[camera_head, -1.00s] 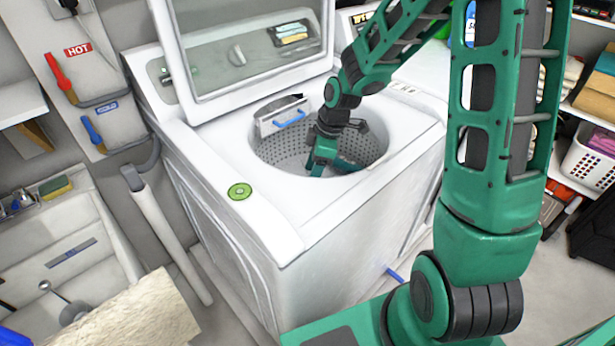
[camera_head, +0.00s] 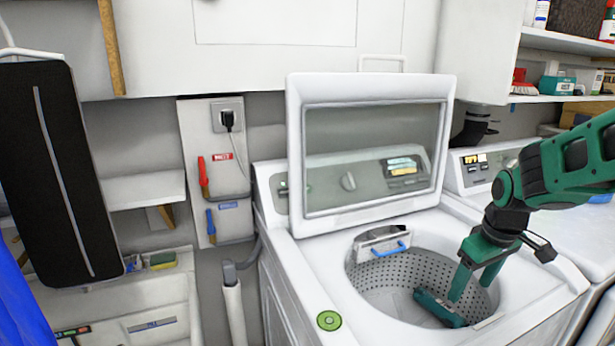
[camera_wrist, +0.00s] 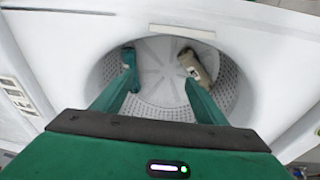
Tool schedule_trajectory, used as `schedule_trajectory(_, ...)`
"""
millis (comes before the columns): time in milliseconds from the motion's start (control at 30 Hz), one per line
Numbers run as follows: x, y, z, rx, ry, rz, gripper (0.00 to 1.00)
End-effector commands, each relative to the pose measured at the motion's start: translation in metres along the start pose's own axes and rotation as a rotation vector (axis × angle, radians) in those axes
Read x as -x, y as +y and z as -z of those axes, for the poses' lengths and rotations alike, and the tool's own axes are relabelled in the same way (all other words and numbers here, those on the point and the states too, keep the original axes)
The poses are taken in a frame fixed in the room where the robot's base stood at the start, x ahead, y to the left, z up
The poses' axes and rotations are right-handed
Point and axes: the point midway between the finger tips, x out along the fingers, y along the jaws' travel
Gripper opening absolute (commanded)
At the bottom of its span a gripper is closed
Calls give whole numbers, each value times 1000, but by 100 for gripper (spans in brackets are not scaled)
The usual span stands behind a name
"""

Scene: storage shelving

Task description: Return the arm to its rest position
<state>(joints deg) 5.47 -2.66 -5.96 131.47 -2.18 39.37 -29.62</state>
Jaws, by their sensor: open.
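My gripper (camera_head: 474,283) is open above and partly inside the drum of a white top-loading washer (camera_head: 300,285), reaching down from the right. In the wrist view its two fingers (camera_wrist: 158,92) spread wide, with bare perforated drum between them. A dark teal piece (camera_head: 438,308) shows low in the drum beside the fingers; I cannot tell whether it touches them. In the wrist view a teal piece (camera_wrist: 128,62) shows at the left fingertip and a beige piece (camera_wrist: 196,66) at the right. Contact with either is unclear.
The washer's lid (camera_head: 370,150) stands raised behind the drum opening. A blue-handled piece (camera_head: 390,249) sits at the drum's rear rim. A green round disc (camera_head: 329,320) lies on the washer's top. A second machine (camera_head: 485,170) stands at right, below shelves. A sink (camera_head: 130,310) is at left.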

Motion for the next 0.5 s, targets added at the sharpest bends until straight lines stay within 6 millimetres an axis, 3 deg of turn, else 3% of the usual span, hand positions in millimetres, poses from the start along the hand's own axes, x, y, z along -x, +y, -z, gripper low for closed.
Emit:
schedule_trajectory(33, 13, 5, -15, -74, -2, -9, 66)
schedule_trajectory(167, 35, 10, -62, -268, -36, -19, 66)
schedule_trajectory(500, 64, -16, -189, -715, -152, -13, 66)
